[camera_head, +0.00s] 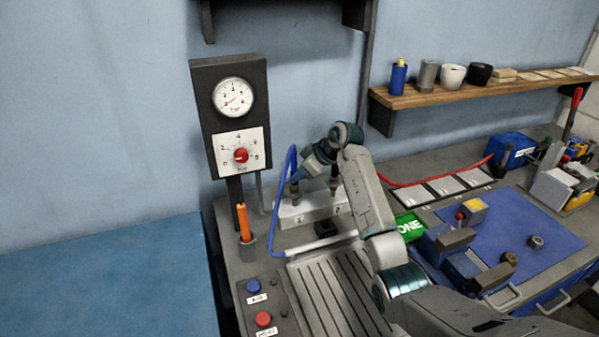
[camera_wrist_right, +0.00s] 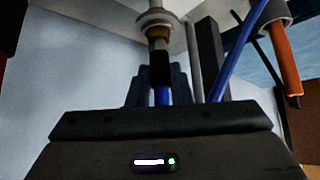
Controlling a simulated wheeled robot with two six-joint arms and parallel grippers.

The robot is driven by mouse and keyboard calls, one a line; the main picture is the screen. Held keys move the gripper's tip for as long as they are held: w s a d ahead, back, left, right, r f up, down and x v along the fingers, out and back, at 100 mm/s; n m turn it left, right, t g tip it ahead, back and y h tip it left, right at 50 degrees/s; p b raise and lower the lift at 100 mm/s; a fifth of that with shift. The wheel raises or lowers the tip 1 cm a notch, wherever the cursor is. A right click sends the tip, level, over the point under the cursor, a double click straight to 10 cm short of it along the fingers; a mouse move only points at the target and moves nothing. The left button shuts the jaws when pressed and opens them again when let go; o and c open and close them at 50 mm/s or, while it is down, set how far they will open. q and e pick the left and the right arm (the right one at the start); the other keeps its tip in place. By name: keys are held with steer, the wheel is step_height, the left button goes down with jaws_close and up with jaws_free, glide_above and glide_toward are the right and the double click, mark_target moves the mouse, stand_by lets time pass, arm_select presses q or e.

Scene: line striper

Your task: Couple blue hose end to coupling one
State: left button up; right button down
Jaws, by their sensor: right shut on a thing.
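My right gripper (camera_head: 299,174) is over the pale coupling block (camera_head: 318,211), above the post marked 1. In the right wrist view, where the scene looks upside down, it is shut on the blue hose end (camera_wrist_right: 161,94). The dark tip of the hose end is in line with brass-coloured coupling one (camera_wrist_right: 158,38) and looks to meet it; I cannot tell whether it is locked. The blue hose (camera_head: 277,215) loops down on the left of the block. Coupling two (camera_head: 335,184) stands to the right, partly behind my arm. My left gripper is out of view.
A gauge panel (camera_head: 231,115) with a red knob rises behind left. An orange marker (camera_head: 243,222) stands in a holder close by. A red hose (camera_head: 420,184) runs right. Blue and red buttons (camera_head: 263,319) sit in front. A shelf (camera_head: 475,100) hangs at back right.

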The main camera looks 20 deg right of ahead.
steer(key=shift+f, duration=0.35)
steer(key=c, duration=0.9)
jaws_free()
steer(key=shift+s+d+r+p, duration=0.2)
steer(key=shift+d+r+p, duration=0.1)
steer(key=shift+r+p, duration=0.4)
steer(key=p+v, duration=0.5)
steer(key=p, duration=0.1)
steer(key=shift+s+d, duration=0.25)
